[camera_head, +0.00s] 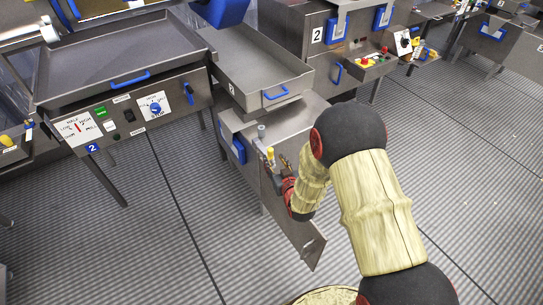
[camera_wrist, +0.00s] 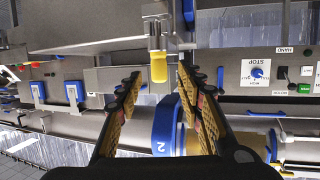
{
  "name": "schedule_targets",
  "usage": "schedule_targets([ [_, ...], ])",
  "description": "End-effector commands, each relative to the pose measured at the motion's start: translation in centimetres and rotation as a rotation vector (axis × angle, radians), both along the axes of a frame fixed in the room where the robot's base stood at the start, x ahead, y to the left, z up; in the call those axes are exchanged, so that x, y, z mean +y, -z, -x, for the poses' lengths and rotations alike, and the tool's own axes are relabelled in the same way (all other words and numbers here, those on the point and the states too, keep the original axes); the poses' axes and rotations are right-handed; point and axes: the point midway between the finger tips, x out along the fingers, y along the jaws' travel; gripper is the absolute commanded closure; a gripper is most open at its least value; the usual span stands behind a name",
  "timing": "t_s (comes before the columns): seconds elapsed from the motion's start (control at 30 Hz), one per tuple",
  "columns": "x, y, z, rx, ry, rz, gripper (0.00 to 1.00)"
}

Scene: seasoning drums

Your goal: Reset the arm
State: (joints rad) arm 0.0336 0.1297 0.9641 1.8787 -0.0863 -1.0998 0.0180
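My arm reaches down and left from the right side of the head view. My gripper (camera_head: 277,172) is small there, beside the steel machine body (camera_head: 295,215) below the tray marked 2. In the wrist view my gripper (camera_wrist: 160,84) shows two spread fingers with gold pads and empty space between them. A yellow-tipped handle (camera_wrist: 159,70) on a metal fitting appears between the fingertips, beyond them; I see no contact. A yellow handle (camera_head: 270,153) also shows in the head view, close to the gripper.
A steel tray with a blue handle (camera_head: 275,93) stands above the gripper. A control panel with a blue knob (camera_head: 156,108) is at left. A small box with red buttons (camera_head: 367,62) is behind. The ribbed floor (camera_head: 460,180) at right is clear.

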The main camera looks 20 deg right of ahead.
Motion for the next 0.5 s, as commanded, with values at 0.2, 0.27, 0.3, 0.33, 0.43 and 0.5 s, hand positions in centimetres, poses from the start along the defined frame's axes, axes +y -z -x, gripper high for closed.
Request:
schedule_targets([
  [0.2, -0.03, -0.32, 1.17, 0.0, 0.0, 0.0, 0.63],
  [0.27, -0.05, -0.32, 1.21, 0.001, 0.0, 0.0, 0.63],
  [0.3, -0.04, -0.32, 1.21, 0.001, 0.0, 0.0, 0.63],
  [0.33, -0.04, -0.32, 1.21, 0.001, 0.0, 0.0, 0.63],
  [0.43, -0.04, -0.32, 1.19, 0.001, 0.0, 0.0, 0.63],
  [0.5, -0.04, -0.33, 1.18, 0.0, 0.0, 0.0, 0.63],
])
